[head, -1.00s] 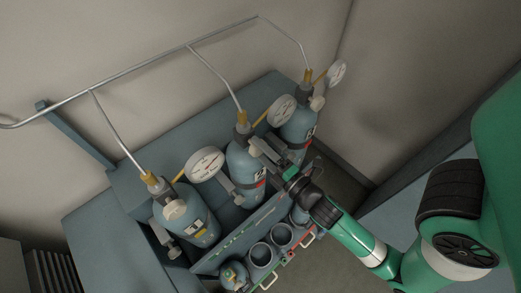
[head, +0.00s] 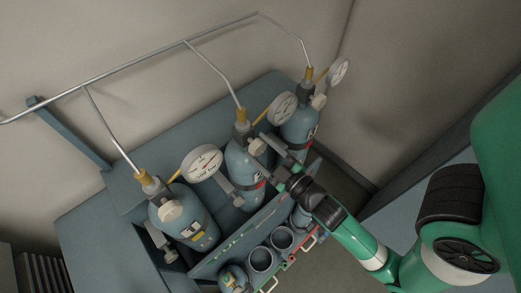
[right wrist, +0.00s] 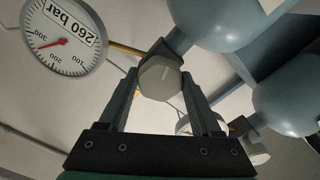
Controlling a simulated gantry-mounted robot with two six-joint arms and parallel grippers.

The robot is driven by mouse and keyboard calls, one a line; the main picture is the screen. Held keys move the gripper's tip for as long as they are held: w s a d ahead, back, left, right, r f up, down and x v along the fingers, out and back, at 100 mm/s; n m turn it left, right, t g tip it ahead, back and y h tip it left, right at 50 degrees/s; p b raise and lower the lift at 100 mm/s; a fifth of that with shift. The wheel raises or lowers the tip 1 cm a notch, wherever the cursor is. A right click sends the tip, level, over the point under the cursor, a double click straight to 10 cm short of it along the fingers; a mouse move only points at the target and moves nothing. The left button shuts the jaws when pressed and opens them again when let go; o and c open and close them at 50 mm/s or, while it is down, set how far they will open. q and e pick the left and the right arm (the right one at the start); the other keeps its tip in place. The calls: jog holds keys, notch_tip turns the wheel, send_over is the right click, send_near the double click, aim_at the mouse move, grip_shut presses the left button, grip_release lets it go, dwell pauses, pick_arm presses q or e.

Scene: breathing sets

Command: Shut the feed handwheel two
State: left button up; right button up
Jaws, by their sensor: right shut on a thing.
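Three blue-grey gas cylinders stand in a row, left (head: 192,228), middle (head: 240,172) and right (head: 297,124). Each has a pale handwheel near its top. My right gripper (head: 264,147) is at the middle cylinder's handwheel (head: 257,146). In the right wrist view this pale faceted handwheel (right wrist: 160,78) sits between the fingertips of my right gripper (right wrist: 161,88), which is shut on it. Part of the middle cylinder is hidden behind the gripper. My left gripper is not in view.
Round gauges stand beside the cylinders; one gauge (right wrist: 65,35) is labelled 260 bar. Brass fittings join the cylinders to a metal pipe (head: 135,66) along the wall. A blue-grey front panel (head: 242,238) and several round holders lie below the cylinders.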

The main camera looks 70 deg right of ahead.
jog(key=m+b, duration=0.1)
jog(key=m, duration=0.3)
jog(key=shift+f+m, duration=0.1)
jog(key=shift+m, duration=0.2)
jog(key=m+b, duration=0.1)
jog(key=m, duration=0.3)
jog(key=shift+m+b, duration=0.3)
jog(key=m, duration=0.3)
jog(key=shift+m, duration=0.3)
jog(key=m, duration=0.5)
jog(key=shift+d, duration=0.1)
jog(key=m, duration=1)
jog(key=shift+b, duration=0.3)
jog(key=m, duration=0.5)
jog(key=shift+m, duration=0.4)
jog(key=m, duration=0.4)
jog(key=shift+m, duration=0.4)
